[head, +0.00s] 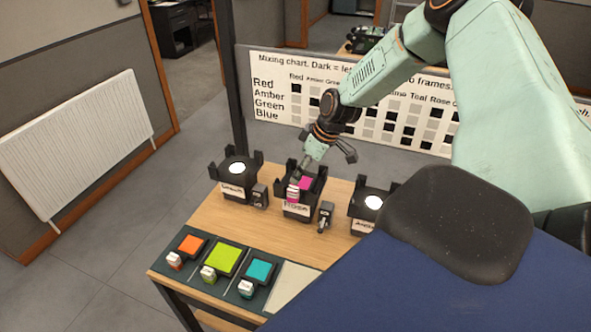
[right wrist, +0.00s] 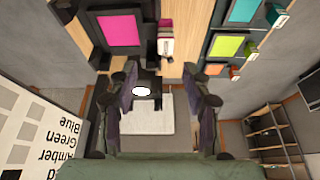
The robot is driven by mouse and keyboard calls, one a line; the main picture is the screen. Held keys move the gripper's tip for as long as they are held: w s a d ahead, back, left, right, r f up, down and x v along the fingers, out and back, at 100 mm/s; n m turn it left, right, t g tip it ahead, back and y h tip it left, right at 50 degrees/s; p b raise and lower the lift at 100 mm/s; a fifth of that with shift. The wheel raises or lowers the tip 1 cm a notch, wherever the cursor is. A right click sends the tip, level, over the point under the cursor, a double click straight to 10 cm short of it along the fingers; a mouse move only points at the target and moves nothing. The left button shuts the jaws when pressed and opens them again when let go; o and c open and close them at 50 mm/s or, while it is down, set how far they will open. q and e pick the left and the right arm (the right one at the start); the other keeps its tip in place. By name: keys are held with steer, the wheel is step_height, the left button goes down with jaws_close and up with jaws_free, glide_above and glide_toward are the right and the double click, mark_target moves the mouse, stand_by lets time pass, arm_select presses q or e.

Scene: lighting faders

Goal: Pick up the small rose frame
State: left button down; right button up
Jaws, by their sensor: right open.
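The small rose frame (head: 306,184) is a bright pink square seated in the middle black holder (head: 299,211), with a pink-and-white tab (head: 293,193) at its front. In the right wrist view the pink square (right wrist: 119,30) and its tab (right wrist: 166,38) lie beyond the fingers, at the top. My right gripper (head: 325,155) is open and empty, above and just behind the middle holder. Its two spread fingers (right wrist: 160,78) show in the right wrist view, with nothing between them but a distant lamp holder. My left gripper is not in view.
Black holders with lit white discs stand left (head: 237,168) and right (head: 374,202) of the middle one. Orange (head: 190,244), lime (head: 223,260) and teal (head: 259,270) frames lie in a front tray beside a bare pale slot (head: 293,288). A mixing chart (head: 275,92) stands behind.

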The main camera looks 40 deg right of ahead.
mark_target(293, 188)
steer(key=shift+s+a+f+n+b, duration=0.1)
steer(key=shift+s+f+n+b, duration=0.05)
steer(key=shift+f+b, duration=0.35)
steer(key=shift+s+a+f+n+b, duration=0.1)
steer(key=shift+s+f+n+b, duration=0.05)
steer(key=shift+f+b, duration=0.3)
steer(key=shift+w+a+f+b, duration=0.3)
steer(key=shift+w+f, duration=0.2)
steer(key=shift+f, duration=0.15)
steer(key=b+x, duration=0.1)
steer(key=x, duration=0.1)
steer(key=b+x, duration=0.1)
steer(key=shift+s+f+b, duration=0.15)
steer(key=shift+f+b, duration=0.15)
steer(key=shift+f, duration=0.35)
steer(key=shift+w+a+f, duration=0.1)
steer(key=shift+w, duration=0.25)
steer(key=shift+c, duration=0.2)
